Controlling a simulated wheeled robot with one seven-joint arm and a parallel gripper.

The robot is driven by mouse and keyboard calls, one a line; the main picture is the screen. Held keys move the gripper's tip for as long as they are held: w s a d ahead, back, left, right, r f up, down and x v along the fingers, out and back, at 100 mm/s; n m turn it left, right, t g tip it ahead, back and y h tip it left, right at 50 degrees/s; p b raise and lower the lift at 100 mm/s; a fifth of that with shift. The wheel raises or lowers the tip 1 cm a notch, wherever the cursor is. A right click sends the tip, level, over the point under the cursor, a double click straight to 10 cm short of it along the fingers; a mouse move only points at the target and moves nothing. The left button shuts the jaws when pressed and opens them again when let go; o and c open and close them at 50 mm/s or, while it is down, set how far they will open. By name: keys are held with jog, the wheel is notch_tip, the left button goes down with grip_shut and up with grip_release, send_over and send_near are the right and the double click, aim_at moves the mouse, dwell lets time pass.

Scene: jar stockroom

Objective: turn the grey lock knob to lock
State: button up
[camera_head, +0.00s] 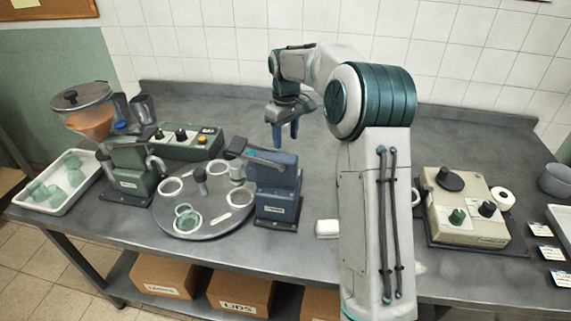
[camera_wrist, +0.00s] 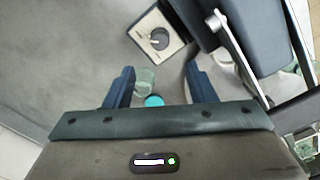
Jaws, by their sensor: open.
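A round grey knob (camera_wrist: 159,39) with a pale pointer line sits on a small pale square plate (camera_wrist: 172,22) in the wrist view. I cannot make out the knob in the head view. My gripper (camera_head: 286,142) is open and points down over the table behind the blue press (camera_head: 275,185). In the wrist view, the two blue fingers of my gripper (camera_wrist: 159,72) are apart, and the knob shows ahead of them, not between them. No contact with the knob shows.
A round turntable (camera_head: 190,226) with white rings and a green jar stands left of the press. A green control box (camera_head: 185,148) is behind it. A beige box with knobs (camera_head: 465,225) stands at right. The table behind my gripper is clear.

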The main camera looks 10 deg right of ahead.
notch_tip(320, 180, down, 11)
jog(key=shift+f+p, duration=0.1)
jog(key=shift+p, duration=0.6)
jog(key=c, duration=1)
